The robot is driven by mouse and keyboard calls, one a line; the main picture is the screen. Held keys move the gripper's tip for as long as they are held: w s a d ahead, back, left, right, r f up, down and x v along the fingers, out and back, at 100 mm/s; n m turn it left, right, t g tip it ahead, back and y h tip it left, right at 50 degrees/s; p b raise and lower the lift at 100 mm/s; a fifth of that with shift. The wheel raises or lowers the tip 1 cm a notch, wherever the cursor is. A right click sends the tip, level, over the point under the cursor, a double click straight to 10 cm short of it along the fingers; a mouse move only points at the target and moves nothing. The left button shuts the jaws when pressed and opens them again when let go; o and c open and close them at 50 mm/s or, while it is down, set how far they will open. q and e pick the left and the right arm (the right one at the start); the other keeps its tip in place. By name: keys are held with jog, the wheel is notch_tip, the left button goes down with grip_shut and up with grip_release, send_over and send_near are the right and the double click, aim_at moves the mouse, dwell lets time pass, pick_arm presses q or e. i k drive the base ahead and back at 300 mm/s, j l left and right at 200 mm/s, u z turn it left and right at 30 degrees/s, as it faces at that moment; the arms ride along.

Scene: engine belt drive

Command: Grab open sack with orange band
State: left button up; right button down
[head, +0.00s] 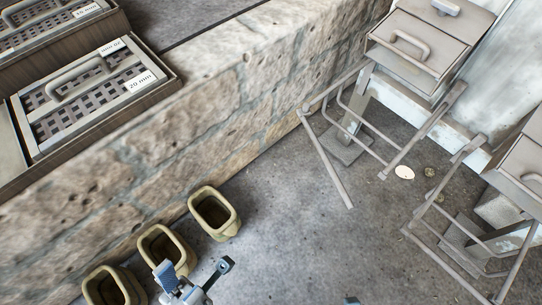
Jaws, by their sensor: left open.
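Several open olive-yellow containers, which look like open sacks, stand in a row on the floor along the stone wall. The far one (229,229) is fully in view, the middle one (184,243) is partly behind my left gripper, and the near one (127,279) is cut by the bottom edge. I cannot make out an orange band on any of them. My left gripper (195,271) is open and empty, its fingers spread over the near right side of the middle sack. A small blue-grey bit (351,300) at the bottom edge may be my right gripper.
A stone wall (215,95) runs diagonally behind the sacks, with perforated trays marked "20 mm" (95,90) on top. Grey metal frames with handled boxes (410,45) stand at right. Small round pieces (404,172) lie on the floor. The middle floor is clear.

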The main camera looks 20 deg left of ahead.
aim_at(158, 243)
jog(key=u, duration=0.9)
jog(key=k+l+u, duration=0.5)
jog(key=l+u, duration=0.25)
jog(key=k+l+u, duration=0.35)
jog(key=k, duration=0.2)
jog(key=i+j+z, duration=0.1)
jog(key=i+z, duration=0.25)
jog(key=i+j+z, duration=0.35)
jog(key=i, duration=0.2)
jog(key=i+j+z, duration=0.35)
jog(key=i+l, duration=0.1)
